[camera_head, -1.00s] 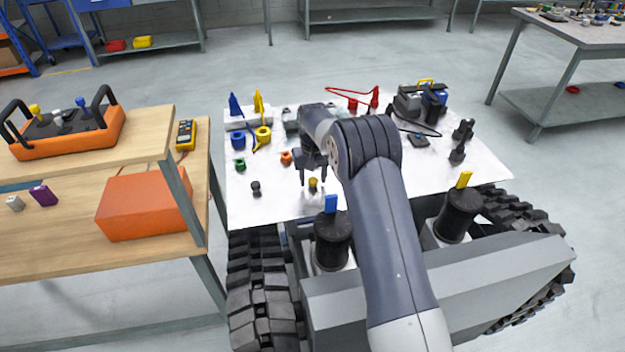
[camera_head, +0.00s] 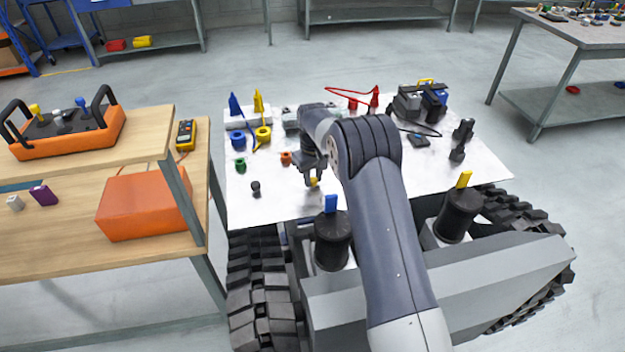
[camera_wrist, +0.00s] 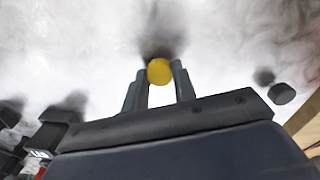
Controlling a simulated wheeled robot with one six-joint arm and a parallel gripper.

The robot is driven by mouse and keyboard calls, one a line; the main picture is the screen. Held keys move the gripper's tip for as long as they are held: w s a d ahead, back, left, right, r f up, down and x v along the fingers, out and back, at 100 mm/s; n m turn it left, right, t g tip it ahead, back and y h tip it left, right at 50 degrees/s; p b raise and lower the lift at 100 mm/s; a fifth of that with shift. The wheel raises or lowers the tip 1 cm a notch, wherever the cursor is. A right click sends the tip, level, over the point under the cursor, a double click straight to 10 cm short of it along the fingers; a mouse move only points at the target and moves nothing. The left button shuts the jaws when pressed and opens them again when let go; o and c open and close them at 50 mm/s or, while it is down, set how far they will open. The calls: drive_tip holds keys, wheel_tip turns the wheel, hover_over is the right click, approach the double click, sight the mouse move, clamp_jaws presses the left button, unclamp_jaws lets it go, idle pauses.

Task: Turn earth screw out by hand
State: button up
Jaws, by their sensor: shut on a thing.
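The earth screw, a small yellow round-headed piece, stands on the white work surface (camera_head: 285,210) near its front edge. In the head view its yellow head (camera_head: 314,182) shows just under my gripper (camera_head: 312,177). In the wrist view the yellow head (camera_wrist: 159,71) sits between the two dark fingertips of my gripper (camera_wrist: 160,80). The fingers are closed on its sides. The lower part of the screw is hidden, and I cannot tell how far it is threaded in.
A small black knob (camera_head: 255,188) stands left of my gripper; it also shows in the wrist view (camera_wrist: 282,93).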

drive_tip(key=n, duration=0.5)
drive_tip(key=shift+n, duration=0.3)
drive_tip(key=shift+n, duration=0.9)
drive_tip(key=n, duration=0.6)
drive_tip(key=shift+n, duration=1)
drive_tip(key=shift+f, duration=0.1)
drive_tip(key=n, duration=0.9)
drive_tip(key=shift+n, duration=0.4)
